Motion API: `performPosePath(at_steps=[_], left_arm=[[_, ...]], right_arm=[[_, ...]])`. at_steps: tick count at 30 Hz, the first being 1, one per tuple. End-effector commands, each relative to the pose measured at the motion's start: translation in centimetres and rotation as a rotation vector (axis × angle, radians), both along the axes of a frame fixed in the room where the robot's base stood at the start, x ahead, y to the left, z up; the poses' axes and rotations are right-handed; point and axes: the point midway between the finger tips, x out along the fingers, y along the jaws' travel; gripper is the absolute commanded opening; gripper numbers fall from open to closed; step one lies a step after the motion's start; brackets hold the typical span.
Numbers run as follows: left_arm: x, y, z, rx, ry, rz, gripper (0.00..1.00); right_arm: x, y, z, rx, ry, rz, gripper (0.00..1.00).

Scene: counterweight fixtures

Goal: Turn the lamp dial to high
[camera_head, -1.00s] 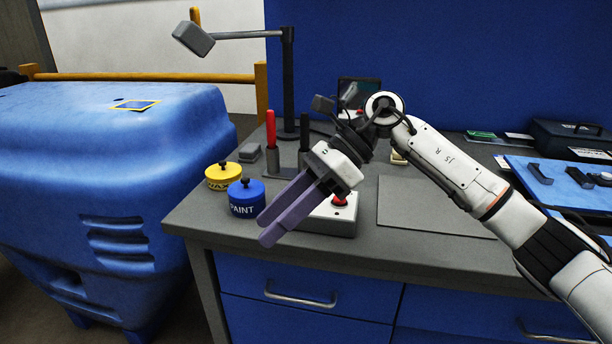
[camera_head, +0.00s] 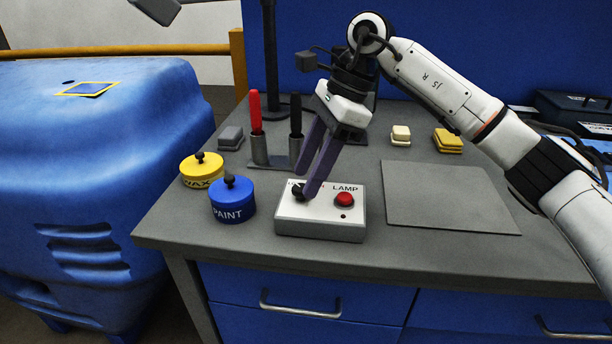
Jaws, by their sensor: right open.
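The lamp control box (camera_head: 322,226) is a light grey box marked LAMP, standing near the front of the grey bench. Its black dial (camera_head: 299,191) is on the left of the top, partly covered by my fingers. A red button (camera_head: 345,199) is on the right of the top. My right gripper (camera_head: 306,190) points down with its purple fingers at the dial. The jaws are open; whether they touch the dial I cannot tell. The lamp head (camera_head: 157,8) shows at the top left, cut by the frame edge. My left gripper is out of view.
A blue PAINT pot (camera_head: 233,204) and a yellow WAX pot (camera_head: 202,172) stand left of the box. A holder with a red-handled tool (camera_head: 256,113) is behind. A grey mat (camera_head: 445,198) lies clear to the right. Yellow blocks (camera_head: 448,141) sit behind it.

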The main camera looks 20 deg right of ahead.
Motion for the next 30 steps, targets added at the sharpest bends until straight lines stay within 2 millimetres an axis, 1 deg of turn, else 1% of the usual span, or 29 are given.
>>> performPosePath(at_steps=[1, 5, 13, 14, 18, 21, 30], left_arm=[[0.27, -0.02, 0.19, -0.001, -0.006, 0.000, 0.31], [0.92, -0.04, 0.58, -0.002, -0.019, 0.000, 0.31], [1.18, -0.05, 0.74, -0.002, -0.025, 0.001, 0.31], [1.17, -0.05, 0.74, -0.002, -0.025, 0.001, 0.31], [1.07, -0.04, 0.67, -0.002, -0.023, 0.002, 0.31], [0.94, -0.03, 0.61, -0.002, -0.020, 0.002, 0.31], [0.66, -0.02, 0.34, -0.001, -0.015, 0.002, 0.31]], right_arm=[[-0.02, 0.22, -0.57, -0.001, 0.002, 0.001, 0.45], [0.06, 0.55, -1.28, 0.000, 0.000, 0.000, 0.45], [0.07, 0.63, -1.46, 0.000, 0.000, 0.000, 0.45], [0.07, 0.63, -1.46, 0.000, 0.000, 0.000, 0.43], [0.06, 0.63, -1.44, 0.000, 0.000, 0.000, 0.19], [0.06, 0.63, -1.43, 0.000, 0.000, 0.000, 0.04], [0.00, 0.62, -1.43, 0.000, 0.000, -0.034, 0.04]])
